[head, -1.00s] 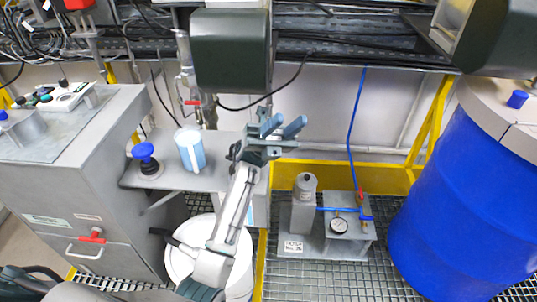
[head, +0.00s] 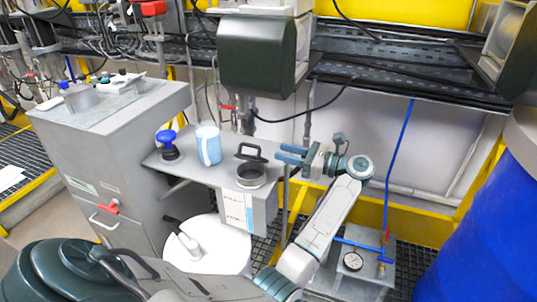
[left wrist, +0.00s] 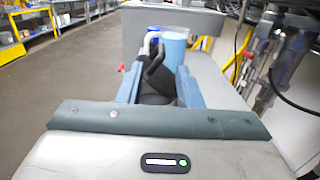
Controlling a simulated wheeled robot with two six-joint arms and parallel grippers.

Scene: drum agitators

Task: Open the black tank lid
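The black tank lid (head: 250,176) is a round dark piece with an arched black handle (head: 250,152), on top of the small grey tank (head: 264,212) at the edge of the grey shelf. Whether it is fully seated I cannot tell. My left gripper (head: 290,154) is just right of the lid, its blue fingers pointing left towards the handle. In the left wrist view the left gripper (left wrist: 158,90) is open, with the black handle (left wrist: 156,62) showing between and beyond its fingers. No grip on it shows. My right gripper is not in view.
A light blue cup (head: 208,145) and a blue-topped knob (head: 166,138) stand left of the lid. A dark box (head: 250,55) hangs above. A white bucket (head: 215,245) is below, a gauge unit (head: 355,262) lower right, and a blue drum (head: 480,230) far right.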

